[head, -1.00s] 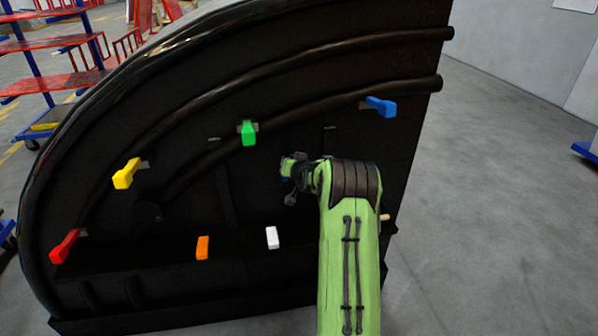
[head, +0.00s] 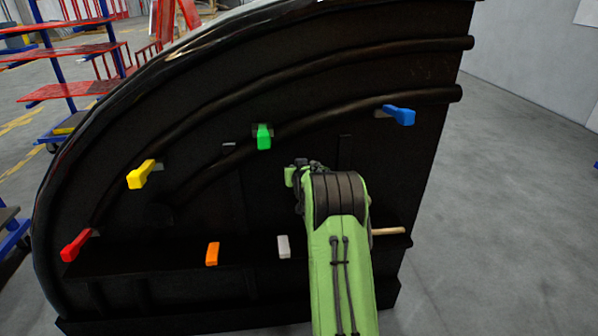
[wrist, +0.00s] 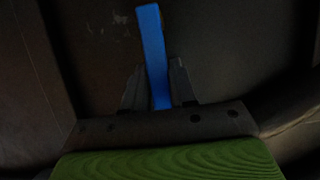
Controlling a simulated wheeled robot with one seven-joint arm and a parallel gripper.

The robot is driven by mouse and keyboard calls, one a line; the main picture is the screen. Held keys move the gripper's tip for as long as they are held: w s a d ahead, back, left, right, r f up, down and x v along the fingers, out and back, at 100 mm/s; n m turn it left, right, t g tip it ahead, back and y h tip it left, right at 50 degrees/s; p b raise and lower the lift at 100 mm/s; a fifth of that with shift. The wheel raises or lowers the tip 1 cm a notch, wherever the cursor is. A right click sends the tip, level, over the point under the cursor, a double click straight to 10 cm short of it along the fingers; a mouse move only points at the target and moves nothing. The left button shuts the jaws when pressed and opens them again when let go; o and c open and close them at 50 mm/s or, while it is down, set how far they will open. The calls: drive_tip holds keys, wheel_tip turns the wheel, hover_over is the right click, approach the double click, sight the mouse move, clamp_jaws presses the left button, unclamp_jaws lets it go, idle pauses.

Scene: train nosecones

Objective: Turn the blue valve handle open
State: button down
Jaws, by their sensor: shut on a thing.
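In the wrist view, a blue valve handle (wrist: 151,40) stands nearly upright, tilted slightly left, between the two dark fingers of my gripper (wrist: 158,68). The fingers are shut on its lower part, and its top sticks out beyond them. In the head view, my gripper and the handle in it are hidden behind the end of my green arm, in front of the middle of the black panel (head: 300,100). Another blue handle (head: 400,115) shows at the panel's upper right, clear of my arm.
Green (head: 264,137), yellow (head: 141,174), red (head: 75,245), orange (head: 212,253) and white (head: 283,246) handles sit left of my arm. A red and blue rack (head: 75,90) stands behind left. Floor is clear at right.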

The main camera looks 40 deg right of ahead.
drive_tip(key=shift+f, duration=0.15)
drive_tip(key=c, duration=1)
unclamp_jaws()
drive_tip(key=p+v, duration=0.1)
drive_tip(key=v, duration=1.4)
drive_tip(key=shift+s+a+r+p, duration=0.2)
drive_tip(key=shift+s+p, duration=0.1)
drive_tip(key=shift+p, duration=0.05)
